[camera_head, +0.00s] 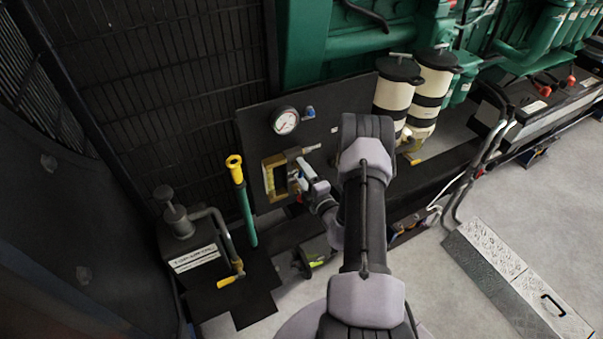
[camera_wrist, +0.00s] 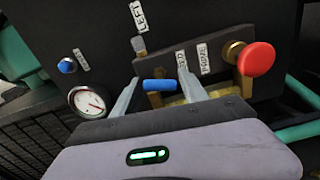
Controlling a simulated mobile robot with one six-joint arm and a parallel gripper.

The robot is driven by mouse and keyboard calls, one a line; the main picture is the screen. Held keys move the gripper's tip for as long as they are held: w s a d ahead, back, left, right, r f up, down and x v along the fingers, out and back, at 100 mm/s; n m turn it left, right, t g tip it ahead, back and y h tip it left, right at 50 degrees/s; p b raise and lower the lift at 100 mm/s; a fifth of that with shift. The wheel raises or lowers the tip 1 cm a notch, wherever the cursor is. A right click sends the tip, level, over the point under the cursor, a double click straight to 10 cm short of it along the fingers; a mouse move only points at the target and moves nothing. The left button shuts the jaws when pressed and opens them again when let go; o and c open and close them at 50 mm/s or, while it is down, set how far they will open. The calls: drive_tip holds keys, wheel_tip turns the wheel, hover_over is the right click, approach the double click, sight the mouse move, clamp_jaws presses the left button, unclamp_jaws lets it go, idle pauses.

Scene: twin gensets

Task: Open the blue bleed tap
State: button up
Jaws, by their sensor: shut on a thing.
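The blue bleed tap shows in the wrist view as a short blue handle (camera_wrist: 159,86) lying crosswise between my two fingers. My gripper (camera_wrist: 157,80) is shut on this handle, one finger at each end. A label that seems to end in "ED" is partly covered by the right finger. In the head view my gripper (camera_head: 303,180) is at the black panel (camera_head: 345,98), beside a brass-coloured frame (camera_head: 269,178). The tap is too small and covered there to make out.
A red knob (camera_wrist: 256,59) on brass stands right of my fingers, near a "PRIME" label. A second blue knob (camera_wrist: 67,66) and a round gauge (camera_wrist: 87,101) are at left. Cream filter canisters (camera_head: 395,95) stand beside my arm. A yellow-topped green handle (camera_head: 241,190) stands left.

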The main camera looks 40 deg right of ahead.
drive_tip(key=n, duration=0.4)
drive_tip(key=shift+f+b, duration=0.1)
drive_tip(key=shift+b, duration=0.3)
drive_tip(key=shift+n+b, duration=0.35)
drive_tip(key=shift+n, duration=1.85)
drive_tip(key=o, duration=1.3)
drive_tip(key=p+v, duration=0.2)
drive_tip(key=v, duration=1.5)
drive_tip(key=shift+s+a, duration=0.15)
drive_tip(key=shift+s, duration=0.05)
